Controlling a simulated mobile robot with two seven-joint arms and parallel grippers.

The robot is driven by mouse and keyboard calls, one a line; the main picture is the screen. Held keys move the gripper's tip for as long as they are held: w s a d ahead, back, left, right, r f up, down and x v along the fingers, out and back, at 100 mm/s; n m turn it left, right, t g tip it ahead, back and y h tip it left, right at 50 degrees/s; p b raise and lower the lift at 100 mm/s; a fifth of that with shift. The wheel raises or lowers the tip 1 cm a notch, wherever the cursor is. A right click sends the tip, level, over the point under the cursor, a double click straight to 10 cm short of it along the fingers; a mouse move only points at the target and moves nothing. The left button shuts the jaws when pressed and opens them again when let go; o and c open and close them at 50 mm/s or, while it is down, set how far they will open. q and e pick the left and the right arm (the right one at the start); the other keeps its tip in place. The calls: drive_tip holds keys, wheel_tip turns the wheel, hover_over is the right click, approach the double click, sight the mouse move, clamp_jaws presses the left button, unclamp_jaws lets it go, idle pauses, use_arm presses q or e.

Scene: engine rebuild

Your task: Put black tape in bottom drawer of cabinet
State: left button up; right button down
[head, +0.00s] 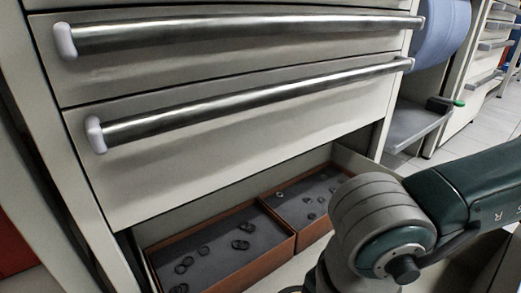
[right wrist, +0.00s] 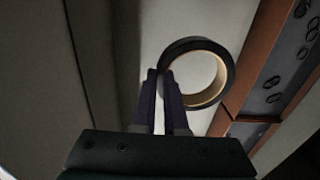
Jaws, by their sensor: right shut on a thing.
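The black tape (right wrist: 229,66), a black roll with a tan inner core, is held by its rim between the fingertips of my right gripper (right wrist: 160,78) in the right wrist view. The gripper is shut on it. The bottom drawer (head: 352,160) of the cabinet (head: 240,152) is pulled open in the head view. The tape is over the pale drawer floor, beside a brown-walled tray (right wrist: 247,75); its exact height is unclear. My left gripper is out of view.
In the drawer, two brown-sided trays, one at left (head: 250,250) and one at right (head: 305,235), hold several small dark rings. Closed drawers with long metal handles (head: 250,100) are above. A blue roll (head: 442,35) and a shelf (head: 412,122) are at right.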

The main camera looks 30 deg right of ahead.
wheel_tip(320, 180, down, 12)
drive_tip(key=b, duration=0.7)
drive_tip(key=shift+r, duration=0.25)
wheel_tip(320, 180, down, 4)
drive_tip(key=b, duration=0.3)
drive_tip(key=shift+f, duration=0.2)
drive_tip(key=shift+r, duration=0.15)
drive_tip(key=c, duration=1)
unclamp_jaws()
drive_tip(key=shift+o, duration=0.2)
